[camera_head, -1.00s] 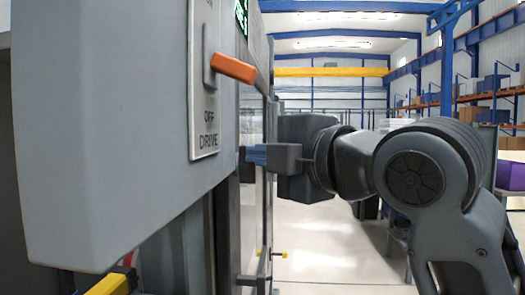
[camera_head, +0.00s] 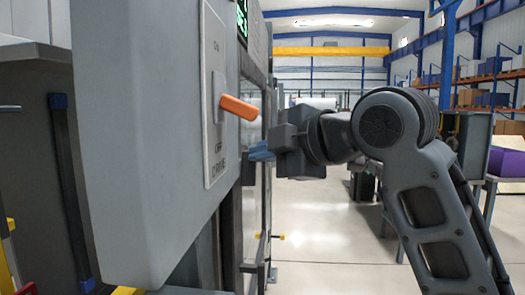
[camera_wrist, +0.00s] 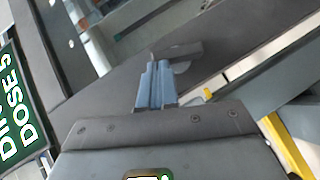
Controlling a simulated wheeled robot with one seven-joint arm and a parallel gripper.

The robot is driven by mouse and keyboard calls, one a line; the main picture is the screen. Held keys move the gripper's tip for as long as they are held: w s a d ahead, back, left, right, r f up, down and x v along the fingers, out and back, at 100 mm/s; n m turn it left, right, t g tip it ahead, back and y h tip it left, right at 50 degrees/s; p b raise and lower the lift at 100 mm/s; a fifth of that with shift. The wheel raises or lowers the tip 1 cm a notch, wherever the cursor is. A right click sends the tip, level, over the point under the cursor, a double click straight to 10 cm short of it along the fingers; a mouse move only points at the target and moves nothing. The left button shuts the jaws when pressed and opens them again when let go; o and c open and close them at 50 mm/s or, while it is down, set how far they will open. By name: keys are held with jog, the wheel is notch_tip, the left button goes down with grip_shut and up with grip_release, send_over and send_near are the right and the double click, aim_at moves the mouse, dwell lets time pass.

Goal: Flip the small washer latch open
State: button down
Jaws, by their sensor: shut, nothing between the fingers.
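My gripper (camera_head: 262,150) is held level beside the grey cabinet, with its blue fingers pointing left at the machine front just past the orange lever. In the wrist view the two blue fingers (camera_wrist: 156,84) lie close together, shut with nothing between them. Just beyond their tips is a small grey flat bar (camera_wrist: 182,50) with a pale round disc edge beside it; this looks like the washer latch. The fingertips overlap its near end in the picture, and I cannot tell whether they touch it. In the head view I cannot make out the latch.
The grey cabinet (camera_head: 130,130) carries an orange lever (camera_head: 238,107) on a plate marked ON, OFF, DRIVE, close to my gripper. A green lit display (camera_wrist: 22,105) is at left in the wrist view, a yellow bar (camera_wrist: 286,146) at right. The aisle floor (camera_head: 330,240) is clear.

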jog(key=w, duration=0.2)
jog(key=w+g, duration=0.1)
jog(key=shift+w+r+m, duration=0.2)
jog(key=shift+w+m, duration=0.2)
dwell(0.5)
jog(key=shift+r+p, duration=0.15)
jog(key=shift+p, duration=0.15)
dwell(1.0)
